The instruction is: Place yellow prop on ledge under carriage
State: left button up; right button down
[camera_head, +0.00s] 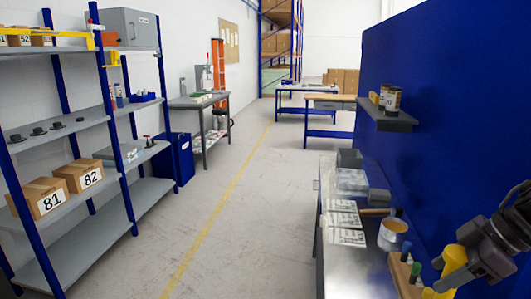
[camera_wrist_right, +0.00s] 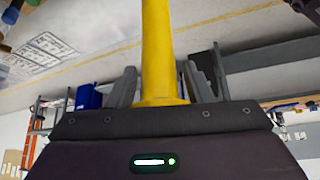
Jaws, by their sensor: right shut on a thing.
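The yellow prop (camera_head: 453,258) is at the lower right of the head view, in my right gripper (camera_head: 466,270) above the near end of the bench. In the right wrist view the prop is a yellow post (camera_wrist_right: 159,45) with a wider base, standing between the two grey fingers of my right gripper (camera_wrist_right: 161,88). The gripper is shut on it. The prop's far end is cut off by the top of the wrist view. I cannot make out a carriage or the ledge under it. My left gripper is not in view.
A dark wall shelf (camera_head: 388,118) holds cans. The blue panel (camera_head: 450,100) borders the right side. A rack (camera_head: 80,145) stands left; the floor between is clear.

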jog(key=s+a+f, duration=0.2)
jog(key=a+f, duration=1)
jog(key=a, duration=0.4)
jog(key=shift+a+f+m, duration=0.25)
jog(key=shift+m, duration=0.05)
